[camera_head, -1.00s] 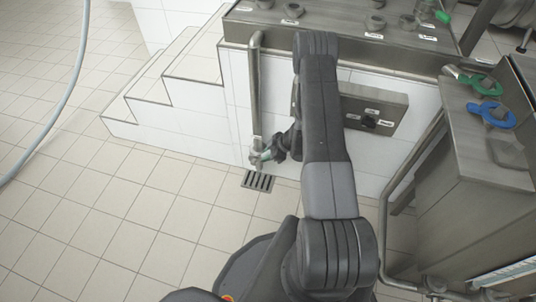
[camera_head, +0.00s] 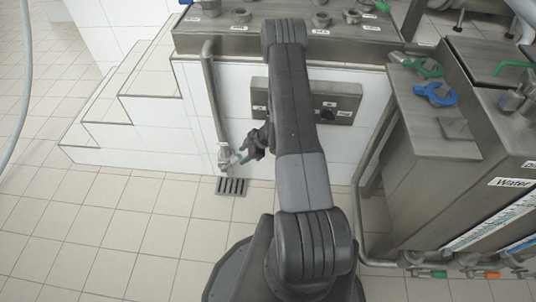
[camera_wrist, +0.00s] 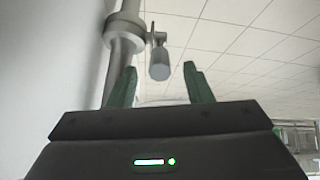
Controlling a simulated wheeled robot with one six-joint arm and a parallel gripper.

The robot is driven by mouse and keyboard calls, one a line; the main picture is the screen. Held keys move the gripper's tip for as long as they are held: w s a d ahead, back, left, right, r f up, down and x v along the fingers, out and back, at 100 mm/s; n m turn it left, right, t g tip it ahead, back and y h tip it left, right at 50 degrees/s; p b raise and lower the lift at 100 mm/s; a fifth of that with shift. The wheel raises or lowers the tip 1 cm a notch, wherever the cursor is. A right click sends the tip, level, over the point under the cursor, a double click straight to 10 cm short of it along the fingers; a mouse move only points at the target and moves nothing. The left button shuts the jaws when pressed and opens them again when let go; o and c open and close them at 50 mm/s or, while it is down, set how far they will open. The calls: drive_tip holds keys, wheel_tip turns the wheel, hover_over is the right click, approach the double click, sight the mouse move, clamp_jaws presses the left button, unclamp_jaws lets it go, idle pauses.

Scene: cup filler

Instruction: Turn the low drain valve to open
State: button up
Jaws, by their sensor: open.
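The low drain valve (camera_head: 224,158) sits at the bottom of a vertical metal pipe (camera_head: 214,95) against the white tiled wall, just above the floor. In the wrist view the valve body (camera_wrist: 124,32) is on the pipe, and its short grey handle (camera_wrist: 159,66) points toward me. My gripper (camera_head: 243,153) is just right of the valve in the head view. Its green fingers (camera_wrist: 160,72) are open and empty in the wrist view, with the handle appearing between and beyond the tips. I see no contact with the handle.
A floor drain grate (camera_head: 232,186) lies below the valve. A metal control box (camera_head: 335,108) is on the wall behind my arm. White steps (camera_head: 115,105) stand at left. A steel cabinet (camera_head: 440,170) with green and blue handles stands at right. The tiled floor at left is clear.

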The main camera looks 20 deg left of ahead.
drive_tip(key=w+d+p, duration=0.1)
drive_tip(key=w+d, duration=0.1)
drive_tip(key=d, duration=0.8)
drive_tip(key=shift+w+d+f+p, duration=0.2)
drive_tip(key=shift+w+d+p, duration=0.05)
drive_tip(key=shift+d+p, duration=0.15)
